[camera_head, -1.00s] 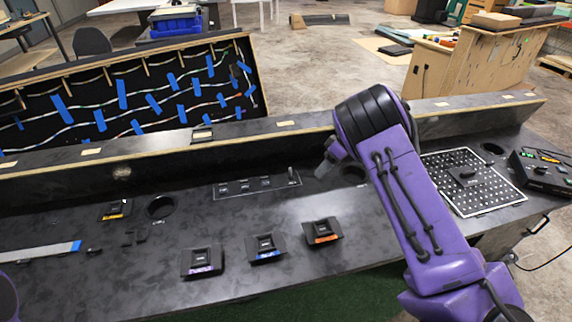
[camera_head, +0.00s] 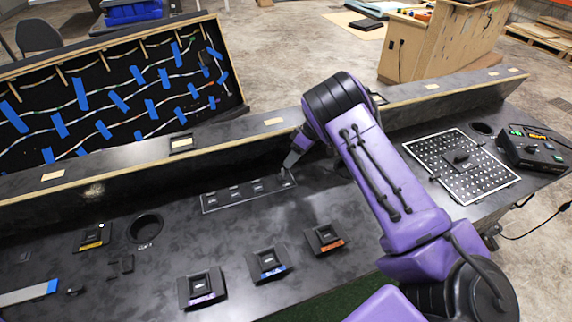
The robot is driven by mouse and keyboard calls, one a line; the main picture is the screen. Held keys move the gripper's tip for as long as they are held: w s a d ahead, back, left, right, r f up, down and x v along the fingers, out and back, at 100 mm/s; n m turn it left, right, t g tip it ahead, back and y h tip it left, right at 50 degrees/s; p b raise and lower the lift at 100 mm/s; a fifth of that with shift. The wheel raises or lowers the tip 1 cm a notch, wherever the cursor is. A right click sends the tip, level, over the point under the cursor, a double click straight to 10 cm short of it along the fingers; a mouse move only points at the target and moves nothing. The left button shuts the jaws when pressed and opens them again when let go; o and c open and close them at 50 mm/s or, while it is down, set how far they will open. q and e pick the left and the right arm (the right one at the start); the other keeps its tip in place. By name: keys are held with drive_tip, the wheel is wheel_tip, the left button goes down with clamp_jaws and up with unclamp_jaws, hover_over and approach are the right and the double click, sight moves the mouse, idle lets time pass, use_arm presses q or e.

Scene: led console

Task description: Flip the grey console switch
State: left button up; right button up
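A narrow dark switch panel (camera_head: 218,200) with a pale outline lies on the black console, holding a row of small switches. An upright grey lever seen earlier at its right end is now largely hidden by my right gripper (camera_head: 287,178). My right arm reaches in from the lower right, and the gripper points down at that end of the panel. The fingertips are small and dark here, so I cannot tell whether they are open or touch the lever. My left gripper is out of view.
Black switch boxes with yellow (camera_head: 94,238), purple (camera_head: 202,288), blue (camera_head: 268,265) and orange (camera_head: 325,239) labels sit on the console. A raised ledge (camera_head: 235,133) runs behind the panel. A perforated plate (camera_head: 440,172) and control box (camera_head: 532,150) are at right.

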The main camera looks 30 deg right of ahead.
sight(283, 172)
drive_tip(key=x, duration=0.2)
drive_tip(key=w+x, duration=0.1)
drive_tip(key=x, duration=0.2)
drive_tip(key=shift+w+f+p, duration=0.15)
drive_tip(key=shift+f+p, duration=0.05)
drive_tip(key=shift+p, duration=0.1)
drive_tip(key=shift+f, duration=0.2)
drive_tip(key=shift+s+r, duration=0.2)
drive_tip(key=shift+s, duration=0.1)
drive_tip(key=shift+w+f, duration=0.1)
clamp_jaws()
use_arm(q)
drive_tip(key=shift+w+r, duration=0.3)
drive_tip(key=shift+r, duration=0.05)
